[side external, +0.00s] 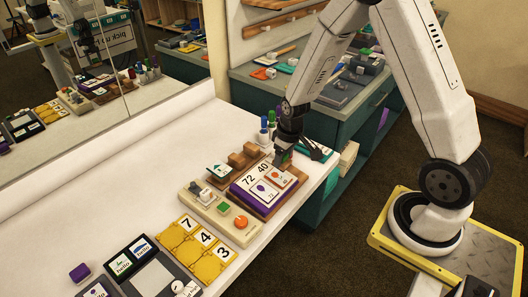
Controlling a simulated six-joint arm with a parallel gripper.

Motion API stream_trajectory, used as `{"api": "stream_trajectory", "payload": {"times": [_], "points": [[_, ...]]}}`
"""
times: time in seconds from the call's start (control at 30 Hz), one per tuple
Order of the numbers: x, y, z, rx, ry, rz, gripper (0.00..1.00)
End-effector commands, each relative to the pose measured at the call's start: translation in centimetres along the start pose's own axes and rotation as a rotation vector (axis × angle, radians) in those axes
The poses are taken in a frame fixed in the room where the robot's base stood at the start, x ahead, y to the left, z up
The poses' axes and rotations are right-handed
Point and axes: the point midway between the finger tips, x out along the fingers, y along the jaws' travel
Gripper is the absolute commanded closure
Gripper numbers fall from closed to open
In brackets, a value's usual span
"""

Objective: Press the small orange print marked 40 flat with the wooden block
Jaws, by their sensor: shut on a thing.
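The small orange print (282,180) lies on a white card marked 40, on the right half of a purple-edged board. A purple print on a white card marked 72 (262,191) lies beside it on the left. Two brown wooden blocks (237,160) stand on the wooden tray at the board's back left. My gripper (281,160) points down just above the back edge of the board, near the 40. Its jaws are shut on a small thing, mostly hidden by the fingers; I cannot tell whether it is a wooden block.
A beige panel (222,215) with an orange round button and a green square stands to the left. Yellow tiles marked 7, 4, 3 (196,248) lie in front. Blue and green bottles (267,126) stand behind my gripper. The white table (130,190) is bare at the back left.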

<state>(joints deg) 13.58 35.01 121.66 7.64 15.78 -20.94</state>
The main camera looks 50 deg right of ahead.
Motion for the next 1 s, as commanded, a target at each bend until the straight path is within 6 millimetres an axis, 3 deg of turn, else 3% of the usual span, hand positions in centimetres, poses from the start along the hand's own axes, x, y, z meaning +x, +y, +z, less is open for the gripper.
{"api": "stream_trajectory", "payload": {"times": [1.0], "points": [[4.8, 0.0, -0.1, 0.000, 0.000, 0.000, 0.83]]}}
